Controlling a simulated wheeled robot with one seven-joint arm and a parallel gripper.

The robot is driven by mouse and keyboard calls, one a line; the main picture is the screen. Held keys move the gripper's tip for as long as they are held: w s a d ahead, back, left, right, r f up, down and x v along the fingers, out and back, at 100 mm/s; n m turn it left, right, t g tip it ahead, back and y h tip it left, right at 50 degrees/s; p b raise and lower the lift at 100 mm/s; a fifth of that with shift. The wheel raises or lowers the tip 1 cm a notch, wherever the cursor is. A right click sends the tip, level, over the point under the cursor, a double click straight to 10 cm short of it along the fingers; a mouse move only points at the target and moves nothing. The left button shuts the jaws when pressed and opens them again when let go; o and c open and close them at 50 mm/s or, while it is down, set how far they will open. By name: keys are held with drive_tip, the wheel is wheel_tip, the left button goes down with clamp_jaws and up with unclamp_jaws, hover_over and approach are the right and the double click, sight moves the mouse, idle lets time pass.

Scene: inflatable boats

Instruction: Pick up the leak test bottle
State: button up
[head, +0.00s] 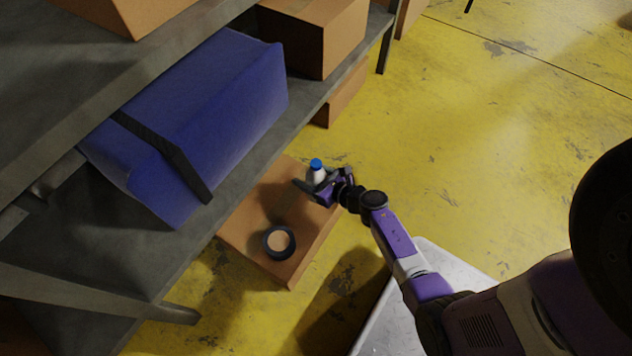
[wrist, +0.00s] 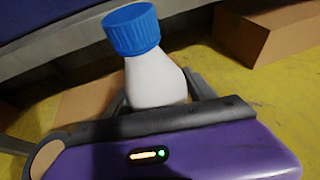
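The leak test bottle is white with a ribbed blue cap. In the head view the bottle (head: 318,174) stands on a low cardboard box (head: 262,215), near its far right corner. In the wrist view the bottle (wrist: 155,82) looks slightly tilted, and its lower part is hidden behind the gripper body. My gripper (head: 322,181) is at the bottle, with one finger on each side of it. In the wrist view the fingers (wrist: 158,95) look spread, with narrow gaps beside the bottle. I cannot tell whether either finger touches it.
A roll of dark tape (head: 279,243) lies on the same box. A grey shelf (head: 270,135) with a blue strapped bag (head: 205,120) and cardboard boxes (head: 315,35) stands close on the left. The yellow floor (head: 480,130) to the right is open.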

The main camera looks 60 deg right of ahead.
clamp_jaws()
drive_tip(key=shift+r, duration=0.15)
